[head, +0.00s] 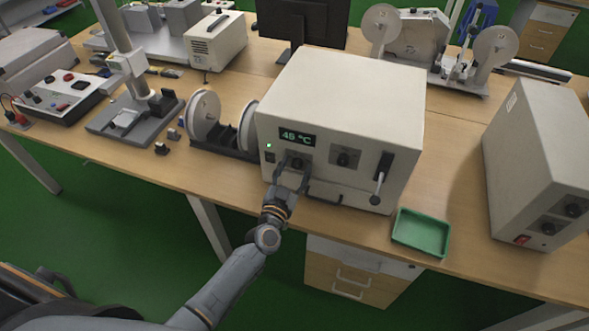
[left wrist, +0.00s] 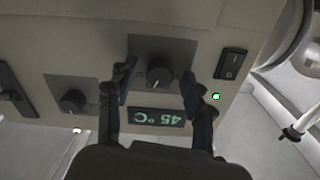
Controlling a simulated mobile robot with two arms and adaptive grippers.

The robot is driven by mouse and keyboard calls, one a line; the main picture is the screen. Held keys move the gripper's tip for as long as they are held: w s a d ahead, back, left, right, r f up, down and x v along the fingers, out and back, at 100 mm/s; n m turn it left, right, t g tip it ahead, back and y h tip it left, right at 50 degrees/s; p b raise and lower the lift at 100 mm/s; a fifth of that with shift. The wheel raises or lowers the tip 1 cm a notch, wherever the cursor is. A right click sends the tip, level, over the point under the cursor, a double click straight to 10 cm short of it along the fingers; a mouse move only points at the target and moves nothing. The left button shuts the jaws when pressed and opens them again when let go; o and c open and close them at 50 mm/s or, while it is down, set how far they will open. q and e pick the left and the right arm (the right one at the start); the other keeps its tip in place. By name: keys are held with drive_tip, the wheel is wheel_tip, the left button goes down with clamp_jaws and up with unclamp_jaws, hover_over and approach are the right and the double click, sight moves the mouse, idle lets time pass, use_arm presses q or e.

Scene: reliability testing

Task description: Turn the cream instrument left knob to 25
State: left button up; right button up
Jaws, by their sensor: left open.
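The cream instrument (head: 345,85) stands on the wooden bench in the head view. Its display (head: 297,137) reads 45 °C, and the same display (left wrist: 157,117) shows upside down in the left wrist view. The left knob (head: 297,163) is just below the display; in the left wrist view this dark knob (left wrist: 159,73) lies between my fingers. My left gripper (head: 291,178) is open, with a finger on each side of the knob and gaps visible between. The right knob (head: 345,157) also shows in the left wrist view (left wrist: 73,102). My right gripper is not in view.
A black lever (head: 381,178) and a low black handle are on the instrument's front. A green tray (head: 421,232) lies at the bench's front edge. Reels (head: 205,115) stand close on the left. Another cream box (head: 540,160) stands on the right.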

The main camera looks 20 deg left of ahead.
use_arm(q)
drive_tip(key=c, duration=0.9)
clamp_jaws()
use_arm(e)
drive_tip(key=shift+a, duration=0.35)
